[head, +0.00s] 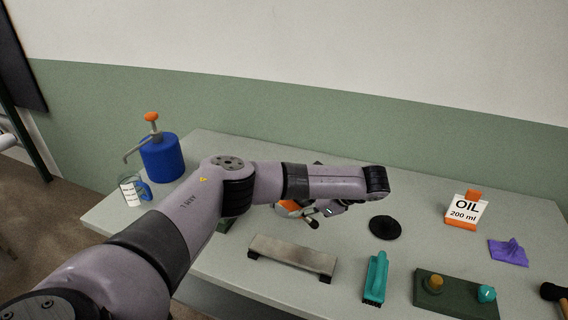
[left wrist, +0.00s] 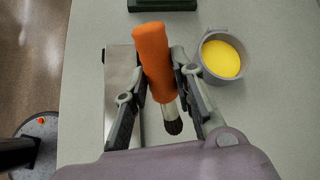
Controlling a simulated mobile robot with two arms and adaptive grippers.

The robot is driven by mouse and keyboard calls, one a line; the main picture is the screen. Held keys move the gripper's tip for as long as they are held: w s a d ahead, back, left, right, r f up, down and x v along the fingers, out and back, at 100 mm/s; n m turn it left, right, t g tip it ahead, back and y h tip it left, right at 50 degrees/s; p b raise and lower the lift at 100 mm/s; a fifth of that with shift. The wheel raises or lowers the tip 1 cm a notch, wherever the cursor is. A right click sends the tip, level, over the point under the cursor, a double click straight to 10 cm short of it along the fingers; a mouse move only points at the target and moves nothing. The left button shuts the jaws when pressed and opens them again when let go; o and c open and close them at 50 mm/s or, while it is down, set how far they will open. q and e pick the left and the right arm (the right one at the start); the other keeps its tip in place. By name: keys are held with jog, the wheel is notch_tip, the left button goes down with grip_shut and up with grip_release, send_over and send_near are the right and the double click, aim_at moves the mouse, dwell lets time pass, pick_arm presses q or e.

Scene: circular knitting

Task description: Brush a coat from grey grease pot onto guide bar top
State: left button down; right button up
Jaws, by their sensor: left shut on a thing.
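My left gripper (head: 322,208) is over the table, partly hidden behind my arm in the head view. In the left wrist view its fingers (left wrist: 160,82) are shut on the brush, which has an orange handle (left wrist: 152,60) and dark bristles (left wrist: 173,126). The grey pot (left wrist: 207,70) holds yellow grease (left wrist: 222,58) and stands just right of the fingers; I cannot make it out in the head view. The metal guide bar (head: 292,254) lies on dark supports in front of the gripper; it also shows left of the fingers (left wrist: 119,72). Coating on the bristles cannot be told.
A blue pump can (head: 161,158) and a glass (head: 131,190) stand at the left.

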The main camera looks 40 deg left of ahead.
pick_arm(q)
jog(key=w+a+r+m+t+y, duration=0.45)
jog(key=w+a+m+t, duration=0.4)
jog(key=a+t, duration=0.35)
jog(key=shift+m+t+h, duration=0.3)
jog(key=shift+m+h, duration=0.15)
jog(key=shift+s+d+f+b, duration=0.1)
jog(key=shift+d+f+b, duration=0.1)
jog(key=shift+f+b, duration=1.15)
jog(key=shift+s+d+f+b, duration=0.1)
jog(key=shift+d+f+b, duration=0.05)
jog(key=shift+f+b, duration=1.25)
jog(key=shift+s+d+f+b, duration=0.1)
jog(key=shift+d+f+b, duration=0.1)
jog(key=shift+f+b, duration=1.15)
jog(key=shift+f+p, duration=0.3)
jog(key=shift+p, duration=0.1)
pick_arm(e)
notch_tip(320, 180, down, 7)
jog(key=w, duration=0.1)
jog(key=shift+f, duration=0.15)
jog(key=shift+w, duration=0.15)
pick_arm(q)
jog(key=shift+r, duration=0.1)
notch_tip(320, 180, up, 7)
jog(key=p, duration=0.7)
pick_arm(e)
notch_tip(320, 180, up, 7)
jog(key=shift+a, duration=0.1)
